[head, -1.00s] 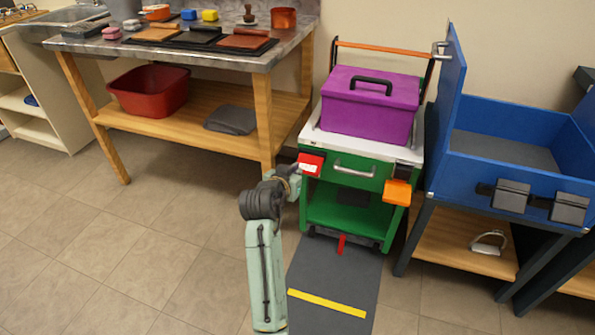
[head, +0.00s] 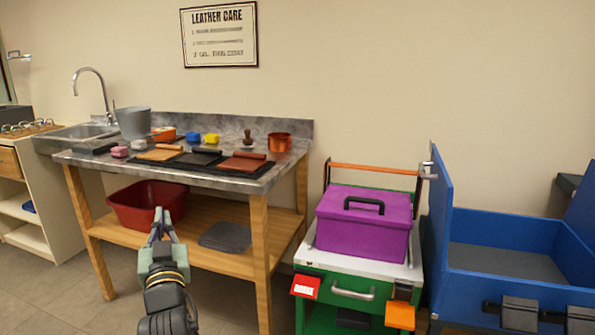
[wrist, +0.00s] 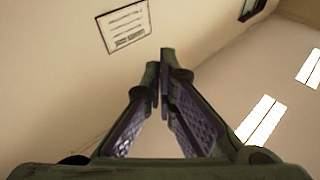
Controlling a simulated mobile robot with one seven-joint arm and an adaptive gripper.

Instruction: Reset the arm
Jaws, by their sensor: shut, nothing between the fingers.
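My gripper (head: 160,219) is raised at the lower left of the head view, pointing up in front of the bench's lower shelf and the red basin. In the wrist view my gripper (wrist: 160,75) has its two fingertips together with nothing between them. That view looks up past the fingers at the wall and ceiling.
A workbench (head: 255,185) with leather pieces and pots stands behind, with a red basin (head: 120,208) on its shelf. A green cart (head: 312,270) carries a purple box (head: 345,235). A blue open chest (head: 490,285) is at right. A wall sign (head: 220,58) hangs above.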

